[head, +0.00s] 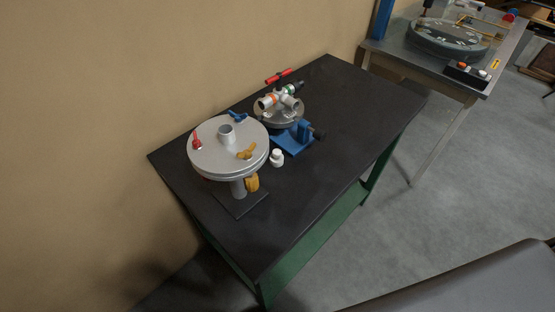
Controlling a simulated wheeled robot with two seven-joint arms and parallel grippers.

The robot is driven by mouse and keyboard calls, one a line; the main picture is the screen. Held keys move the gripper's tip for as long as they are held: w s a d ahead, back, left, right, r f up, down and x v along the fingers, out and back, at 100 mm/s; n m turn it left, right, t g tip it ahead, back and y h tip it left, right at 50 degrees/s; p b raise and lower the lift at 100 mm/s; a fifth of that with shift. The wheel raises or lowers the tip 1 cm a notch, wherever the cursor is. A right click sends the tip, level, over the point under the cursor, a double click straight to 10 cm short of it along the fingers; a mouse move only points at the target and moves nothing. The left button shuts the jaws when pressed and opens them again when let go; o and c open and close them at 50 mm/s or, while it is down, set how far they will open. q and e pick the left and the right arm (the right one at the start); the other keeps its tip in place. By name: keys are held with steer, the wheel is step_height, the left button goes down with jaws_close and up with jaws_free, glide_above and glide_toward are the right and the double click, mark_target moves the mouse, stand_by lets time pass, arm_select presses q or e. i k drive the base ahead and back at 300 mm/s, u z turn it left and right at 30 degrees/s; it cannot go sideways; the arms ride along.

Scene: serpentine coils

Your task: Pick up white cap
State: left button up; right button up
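A small white cap (277,158) stands on the black tabletop, just right of the round grey disc assembly (212,160) and in front of the blue vise (293,138). It looks upright and clear of both, though the gap to the disc is small. Neither of my grippers shows in the head view.
The black table (345,115) has green legs and bare room on its right and front. The disc assembly carries red, blue and yellow handles. A second metal table (450,75) stands at the back right.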

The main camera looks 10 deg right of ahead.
mark_target(276, 158)
steer(key=z, duration=0.4)
steer(key=k, duration=0.85)
steer(key=u, duration=0.9)
